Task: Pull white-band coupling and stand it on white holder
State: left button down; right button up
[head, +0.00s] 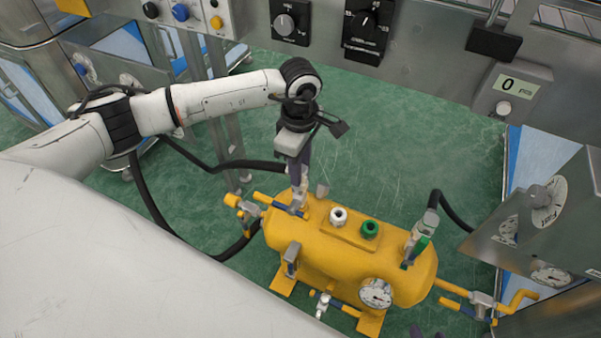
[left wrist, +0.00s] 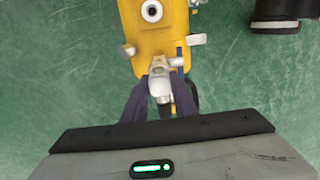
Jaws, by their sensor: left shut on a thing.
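My left gripper (head: 298,188) points down over the left end of the yellow tank (head: 330,262). It is shut on a pale metal coupling, also seen between the fingers in the left wrist view (left wrist: 160,88). The fingers hide much of the coupling. I cannot tell whether it is still seated on the tank's fitting. The white holder (head: 338,216) is a ring on the tank top, right of the gripper. It also shows in the left wrist view (left wrist: 151,11) and looks empty. Dark shapes at the head view's bottom edge may be my right gripper (head: 426,333); its jaws are unclear.
A green holder (head: 370,229) is right of the white one. A green-band coupling (head: 418,245) with a black hose (head: 455,215) stands at the tank's right end. A gauge (head: 376,293) and valves stick out in front. Control panels stand behind; green floor lies between.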

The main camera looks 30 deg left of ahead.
pick_arm(q)
jog(key=shift+r, duration=0.1)
jog(key=shift+r+p, duration=2.05)
jog(key=shift+r, duration=0.85)
